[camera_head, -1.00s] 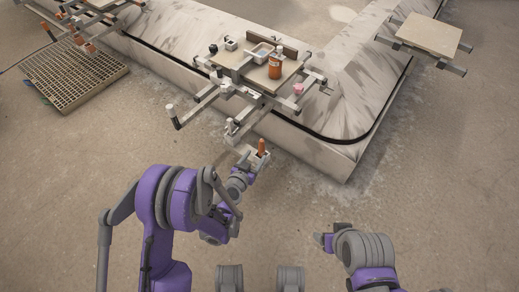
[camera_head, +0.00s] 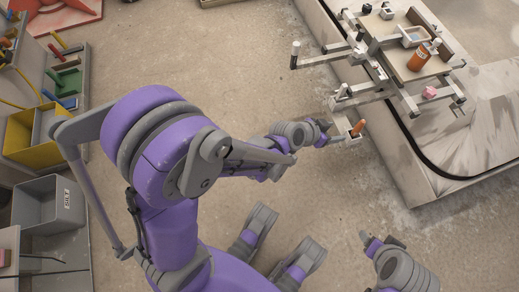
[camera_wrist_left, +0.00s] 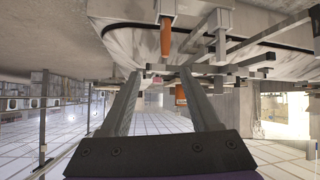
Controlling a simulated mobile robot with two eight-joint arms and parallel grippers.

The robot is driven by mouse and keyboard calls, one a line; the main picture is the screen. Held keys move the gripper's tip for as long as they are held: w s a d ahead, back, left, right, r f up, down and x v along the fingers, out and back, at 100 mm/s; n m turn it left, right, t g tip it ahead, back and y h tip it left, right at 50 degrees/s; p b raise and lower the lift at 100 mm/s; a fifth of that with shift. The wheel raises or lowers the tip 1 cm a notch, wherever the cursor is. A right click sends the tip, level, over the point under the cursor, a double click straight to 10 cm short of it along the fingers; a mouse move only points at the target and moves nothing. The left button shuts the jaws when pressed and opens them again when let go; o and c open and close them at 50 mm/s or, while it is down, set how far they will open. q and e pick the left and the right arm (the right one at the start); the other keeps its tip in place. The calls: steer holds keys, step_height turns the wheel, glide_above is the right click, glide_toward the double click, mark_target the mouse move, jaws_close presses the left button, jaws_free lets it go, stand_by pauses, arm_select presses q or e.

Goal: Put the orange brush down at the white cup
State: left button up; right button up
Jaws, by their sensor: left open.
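The orange brush (camera_head: 357,129) stands upright in the white cup (camera_head: 348,140) at the near end of a carousel arm. In the left wrist view, which looks upside down, the brush (camera_wrist_left: 166,38) sticks out of the pale cup (camera_wrist_left: 167,7). My left gripper (camera_head: 327,130) is just left of the cup in the head view. In the wrist view its two fingers (camera_wrist_left: 161,74) are apart with nothing between them, and the brush shows beyond their tips. My right gripper (camera_head: 368,240) is low in the head view; its jaws are too small to read.
The carousel board (camera_head: 398,60) carries an orange bottle (camera_head: 418,58), a tray and small jars. A pink item (camera_head: 429,93) sits on a nearby arm. A grey bin (camera_head: 48,205) and a yellow bin (camera_head: 20,135) stand at left. The floor between is clear.

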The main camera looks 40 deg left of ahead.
arm_select(q)
steer(key=s+a+r+n+g+y, duration=0.2)
steer(key=s+a, duration=0.3)
steer(key=s, duration=0.6)
steer(key=s+a+r+n+g+y, duration=0.2)
steer(key=s+a, duration=0.4)
steer(key=s, duration=0.6)
steer(key=shift+r+g+y, duration=0.2)
steer(key=shift+g+y, duration=0.3)
steer(key=shift+g, duration=0.1)
